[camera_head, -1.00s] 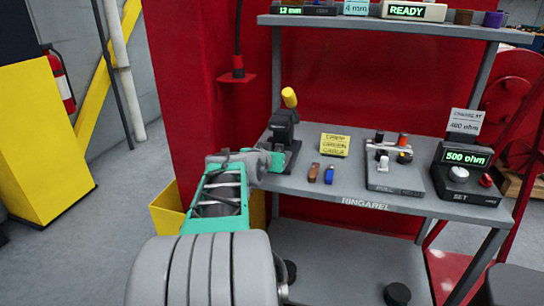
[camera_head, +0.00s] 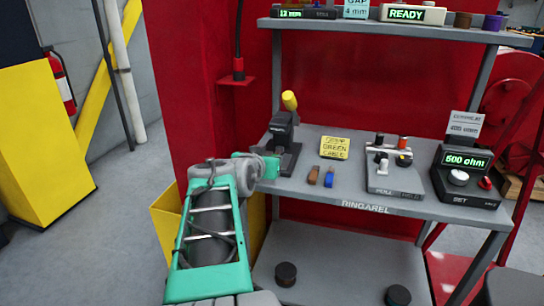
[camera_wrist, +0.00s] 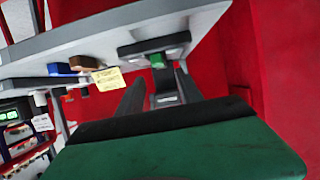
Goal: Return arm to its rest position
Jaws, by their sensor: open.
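My arm reaches up from the bottom of the head view, its gripper end (camera_head: 256,166) at the left edge of the grey bench (camera_head: 350,207). It is beside the black hand press (camera_head: 281,135) with the yellow handle. The fingers do not show clearly there. In the wrist view, which looks upside down, my gripper (camera_wrist: 160,78) has its two dark fingers apart. A small green piece (camera_wrist: 158,61) shows beyond and between them, by a dark base (camera_wrist: 153,45); I cannot tell whether they touch it. The arm is still extended, bent at the wrist.
A yellow note (camera_head: 335,147), a brown piece (camera_head: 313,175) and a blue piece (camera_head: 329,177) lie on the bench. A pull fixture (camera_head: 393,178) and a meter reading 500 ohm (camera_head: 467,160) stand rightward. A yellow bin (camera_head: 166,220) is below left. Open floor lies left.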

